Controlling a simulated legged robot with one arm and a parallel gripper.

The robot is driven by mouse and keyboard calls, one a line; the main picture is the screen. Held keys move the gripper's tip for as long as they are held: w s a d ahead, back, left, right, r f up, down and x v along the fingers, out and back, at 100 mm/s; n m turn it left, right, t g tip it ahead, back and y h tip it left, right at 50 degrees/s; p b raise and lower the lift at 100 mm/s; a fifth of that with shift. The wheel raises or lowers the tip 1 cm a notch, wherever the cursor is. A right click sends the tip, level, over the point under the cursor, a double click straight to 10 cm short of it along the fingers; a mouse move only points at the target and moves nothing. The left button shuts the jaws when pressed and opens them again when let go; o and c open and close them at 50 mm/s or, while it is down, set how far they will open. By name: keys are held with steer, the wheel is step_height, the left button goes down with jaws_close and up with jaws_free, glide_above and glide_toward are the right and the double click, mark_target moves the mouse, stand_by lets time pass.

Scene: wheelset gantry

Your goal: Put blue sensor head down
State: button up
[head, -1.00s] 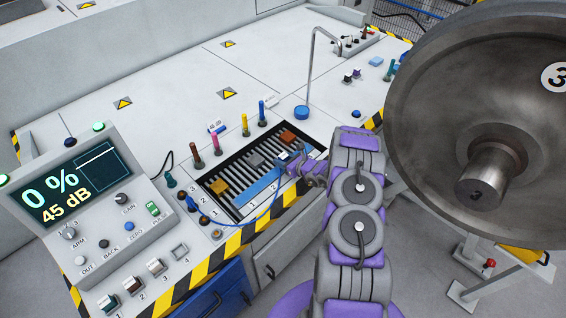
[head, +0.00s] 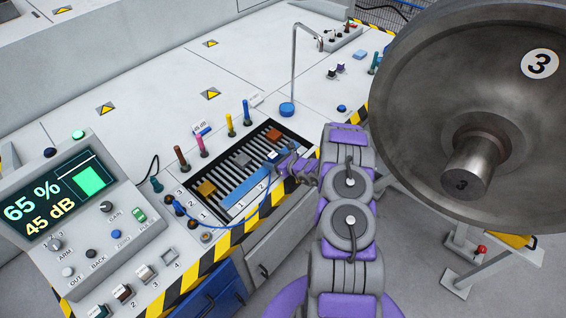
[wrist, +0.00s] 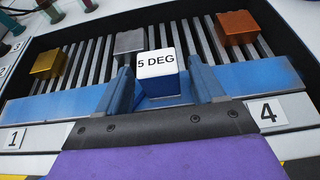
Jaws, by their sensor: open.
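The blue sensor head (wrist: 162,88), a small block with a white top marked "5 DEG", sits in the slatted tray in the wrist view. It also shows small in the head view (head: 272,155), at the right end of the long blue strip (head: 243,187). My gripper (wrist: 165,78) is open, with one finger on each side of the head and narrow gaps visible. In the head view my gripper (head: 284,161) reaches in from the right and partly hides the tray's right end. The head's underside is hidden.
Gold (wrist: 48,66), grey (wrist: 130,42) and copper (wrist: 238,27) blocks lie on the slats. A console (head: 85,210) reads 65 % and 45 dB. A large wheel (head: 480,110) stands close right of my arm. A thin blue cable (head: 230,222) loops along the tray's front.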

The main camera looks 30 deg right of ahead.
steer(key=p+v, duration=0.1)
steer(key=v, duration=0.9)
steer(key=shift+s+a+r+p, duration=0.1)
steer(key=shift+s+r+p, duration=0.1)
steer(key=shift+s+p, duration=0.15)
steer(key=shift+a+r, duration=0.1)
steer(key=shift+r, duration=0.25)
steer(key=w+a+r+n+y, duration=0.2)
steer(key=a+r+n+y, duration=0.15)
steer(key=a+r, duration=0.5)
steer(key=s+a+r+n+g+y, duration=0.2)
steer(key=s+a+r+n+g, duration=0.2)
steer(key=a+r+n, duration=0.45)
steer(key=s+a+r+n+g+y, duration=0.3)
steer(key=s+a+r+n+g, duration=0.2)
steer(key=a+r, duration=0.5)
steer(key=s+a+r+n+g+h, duration=0.25)
steer(key=s+n, duration=0.25)
steer(key=s, duration=0.4)
steer(key=s+a+r+n+g+h, duration=0.2)
steer(key=s+a+n+g, duration=0.15)
steer(key=s, duration=0.55)
steer(key=s+d+r+n+h, duration=0.2)
steer(key=s+d+n+h, duration=0.4)
steer(key=s, duration=0.9)
steer(key=d+h, duration=0.2)
steer(key=d, duration=0.2)
steer(key=shift+d+r+t+h, duration=0.15)
steer(key=shift+r+t+h, duration=0.15)
steer(key=shift+r, duration=0.1)
